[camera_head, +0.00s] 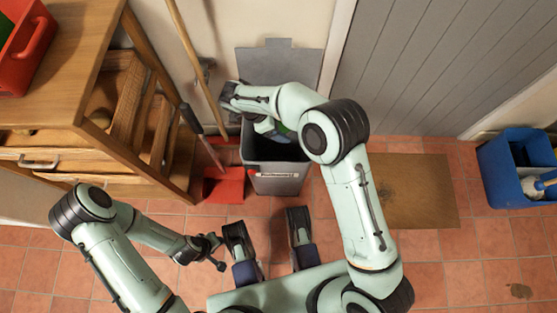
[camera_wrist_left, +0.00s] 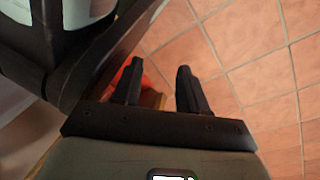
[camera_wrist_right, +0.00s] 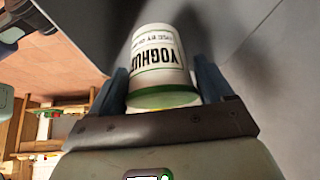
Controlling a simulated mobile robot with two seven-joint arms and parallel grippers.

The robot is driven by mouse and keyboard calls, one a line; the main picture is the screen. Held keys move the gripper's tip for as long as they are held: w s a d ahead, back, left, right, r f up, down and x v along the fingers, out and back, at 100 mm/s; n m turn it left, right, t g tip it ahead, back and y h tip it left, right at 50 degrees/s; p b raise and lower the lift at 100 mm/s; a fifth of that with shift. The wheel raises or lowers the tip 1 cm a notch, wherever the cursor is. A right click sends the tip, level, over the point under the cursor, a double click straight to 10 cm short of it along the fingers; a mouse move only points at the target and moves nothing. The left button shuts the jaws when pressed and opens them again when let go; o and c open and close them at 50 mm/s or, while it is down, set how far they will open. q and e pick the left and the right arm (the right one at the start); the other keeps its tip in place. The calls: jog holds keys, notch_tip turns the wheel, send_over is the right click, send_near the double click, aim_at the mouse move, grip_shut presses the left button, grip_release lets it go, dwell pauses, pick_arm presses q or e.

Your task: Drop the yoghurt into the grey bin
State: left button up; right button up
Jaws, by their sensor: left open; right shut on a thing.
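The yoghurt (camera_wrist_right: 158,58), a white tub with dark lettering and a green band, is between the fingers of my right gripper (camera_wrist_right: 163,80) in the right wrist view. That gripper is shut on it. In the head view my right wrist is over the grey bin (camera_head: 277,184), whose lid (camera_head: 278,62) stands open against the wall. My right arm hides part of the bin's mouth, and the yoghurt is hard to make out there. My left gripper (camera_head: 217,250) is open and empty, low at the front left; its fingers also show in the left wrist view (camera_wrist_left: 159,82).
A wooden drawer unit (camera_head: 75,90) with a red crate (camera_head: 28,38) on top stands at the left. A red dustpan (camera_head: 224,187) and a broom handle (camera_head: 195,55) are beside the bin. A brown mat (camera_head: 415,190) and blue bucket (camera_head: 508,172) lie to the right.

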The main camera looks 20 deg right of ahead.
pick_arm(q)
jog(key=shift+g, duration=0.7)
jog(key=shift+s+a+f+b, duration=0.1)
jog(key=shift+s+f+b, duration=0.35)
jog(key=shift+s, duration=0.45)
jog(key=shift+s+a+f+b, duration=0.1)
jog(key=shift+s+f+b, duration=0.15)
jog(key=shift+s+f, duration=0.55)
pick_arm(e)
jog(key=shift+f, duration=1.65)
pick_arm(q)
jog(key=shift+s+r, duration=0.1)
jog(key=shift+r, duration=0.05)
pick_arm(e)
jog(key=o, duration=1)
pick_arm(q)
jog(key=w+r+t+p, duration=0.2)
jog(key=w+r+p, duration=0.1)
jog(key=w, duration=0.3)
jog(key=shift+d+r, duration=0.4)
jog(key=shift+r, duration=0.2)
pick_arm(e)
jog(key=shift+o, duration=0.2)
jog(key=s+v, duration=0.1)
jog(key=v, duration=1.2)
jog(key=shift+w+r, duration=0.2)
jog(key=shift+w, duration=0.25)
